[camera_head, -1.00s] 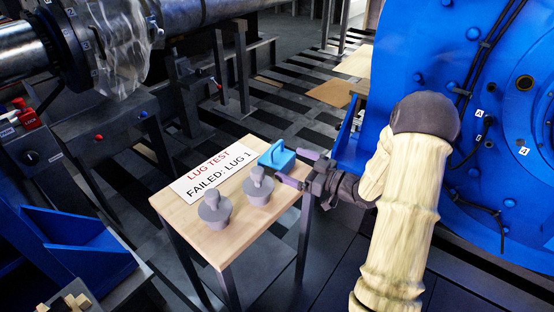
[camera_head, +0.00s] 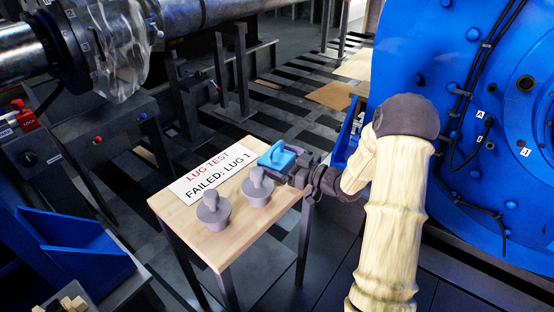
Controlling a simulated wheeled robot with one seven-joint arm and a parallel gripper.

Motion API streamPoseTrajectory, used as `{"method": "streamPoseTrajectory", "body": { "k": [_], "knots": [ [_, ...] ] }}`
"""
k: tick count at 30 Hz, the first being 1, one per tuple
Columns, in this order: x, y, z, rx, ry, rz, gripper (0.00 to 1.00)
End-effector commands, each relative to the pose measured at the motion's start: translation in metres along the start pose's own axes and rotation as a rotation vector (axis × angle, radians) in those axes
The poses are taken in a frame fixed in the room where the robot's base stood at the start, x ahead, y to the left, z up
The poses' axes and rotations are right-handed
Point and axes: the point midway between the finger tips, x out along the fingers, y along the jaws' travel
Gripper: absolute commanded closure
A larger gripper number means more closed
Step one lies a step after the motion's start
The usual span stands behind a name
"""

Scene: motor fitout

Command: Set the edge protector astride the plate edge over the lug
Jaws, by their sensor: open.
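The blue edge protector (camera_head: 277,155), a small block with a raised handle-like top, sits at the far right corner of the small wooden table. My gripper (camera_head: 289,166) comes in from the right, low at the table edge. Its jaws are open and close up against the block's right side; the block and wrist partly hide the fingers. I cannot tell whether they touch it. A large blue machine (camera_head: 440,65) stands at the right, with labels on its face. I cannot clearly make out the plate edge or the lug.
Two grey knobbed plugs (camera_head: 214,212) stand on the wooden table (camera_head: 232,240). A sign (camera_head: 213,176) there reads "LUG TEST FAILED: LUG 1". A metal shaft (camera_head: 215,10) crosses the upper left. A blue bin (camera_head: 75,245) is at lower left. Open floor lies behind the table.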

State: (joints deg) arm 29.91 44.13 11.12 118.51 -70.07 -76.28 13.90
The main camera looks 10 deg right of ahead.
Motion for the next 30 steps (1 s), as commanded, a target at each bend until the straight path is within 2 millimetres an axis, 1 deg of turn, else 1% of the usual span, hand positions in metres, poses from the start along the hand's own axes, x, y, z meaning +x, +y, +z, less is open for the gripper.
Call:
{"method": "streamPoseTrajectory", "body": {
  "k": [8, 9, 11, 15, 23, 28, 30],
  "knots": [
    [0.0, 0.0, 0.0, 0.0, 0.0, 0.0, 0.0],
    [0.0, 0.0, 0.0, 0.0, 0.0, 0.0, 0.04],
    [0.0, 0.0, 0.0, 0.0, 0.0, 0.0, 0.16],
    [-0.001, 0.0, 0.0, 0.0, 0.0, 0.0, 0.43],
    [0.0, 0.0, -0.001, 0.0, 0.001, 0.0, 0.43],
    [-0.001, 0.0, -0.01, 0.0, 0.001, 0.001, 0.43],
    [-0.013, 0.002, -0.007, 0.001, -0.001, 0.005, 0.43]
  ]
}}
